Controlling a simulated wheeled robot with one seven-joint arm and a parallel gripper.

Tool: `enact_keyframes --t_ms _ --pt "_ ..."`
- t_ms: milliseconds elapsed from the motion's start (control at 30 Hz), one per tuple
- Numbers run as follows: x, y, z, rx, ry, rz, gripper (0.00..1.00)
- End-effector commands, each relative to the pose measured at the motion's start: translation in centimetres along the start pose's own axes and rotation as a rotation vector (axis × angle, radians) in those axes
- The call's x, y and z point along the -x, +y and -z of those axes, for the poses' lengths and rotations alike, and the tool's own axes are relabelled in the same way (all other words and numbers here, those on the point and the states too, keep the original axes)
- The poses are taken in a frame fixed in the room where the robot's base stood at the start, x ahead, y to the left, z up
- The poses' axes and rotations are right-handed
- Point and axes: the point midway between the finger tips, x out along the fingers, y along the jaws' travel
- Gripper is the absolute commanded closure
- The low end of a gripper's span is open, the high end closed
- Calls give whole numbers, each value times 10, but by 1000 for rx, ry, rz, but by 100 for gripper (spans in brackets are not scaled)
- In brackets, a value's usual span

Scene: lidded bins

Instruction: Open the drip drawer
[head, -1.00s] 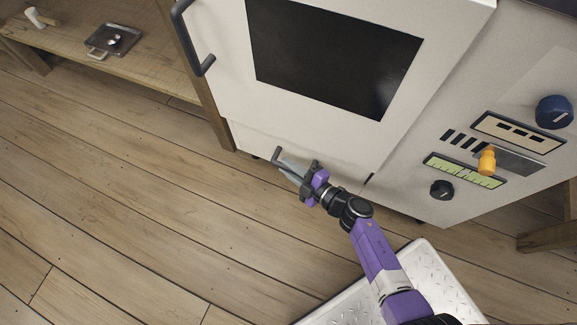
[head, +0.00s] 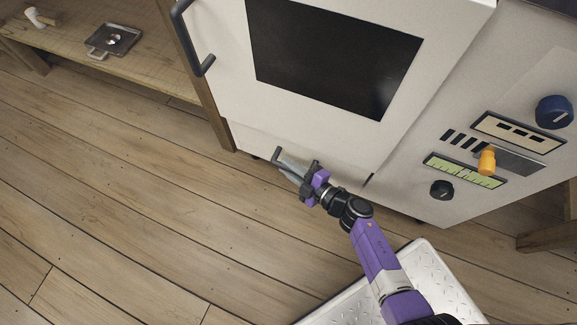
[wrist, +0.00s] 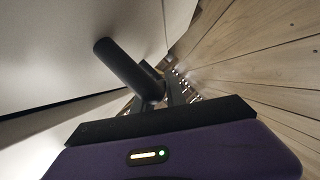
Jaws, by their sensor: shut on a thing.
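The drip drawer (head: 248,139) is the low white panel at the bottom of the white oven-like machine, below its door. It looks flush with the machine. Its dark bar handle (head: 277,157) sticks out from the front; it also shows in the wrist view (wrist: 122,66). My gripper (head: 287,168) is at this handle, with its fingers shut on the bar. In the wrist view the fingertips are partly hidden behind the handle and the gripper's own body.
Above the drawer is the machine's door with a dark window (head: 335,60) and a dark handle (head: 190,40). A control panel with knobs (head: 553,112) is at right. A wooden shelf (head: 150,66) with a metal tray (head: 113,40) stands at left. The plank floor (head: 120,200) before the drawer is clear.

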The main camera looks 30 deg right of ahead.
Motion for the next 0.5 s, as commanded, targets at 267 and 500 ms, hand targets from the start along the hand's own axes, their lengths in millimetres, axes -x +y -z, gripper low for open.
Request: enact_keyframes --t_ms 267,500 --pt "16 -28 38 -5 5 4 100" --pt "29 -51 68 -2 1 2 100"
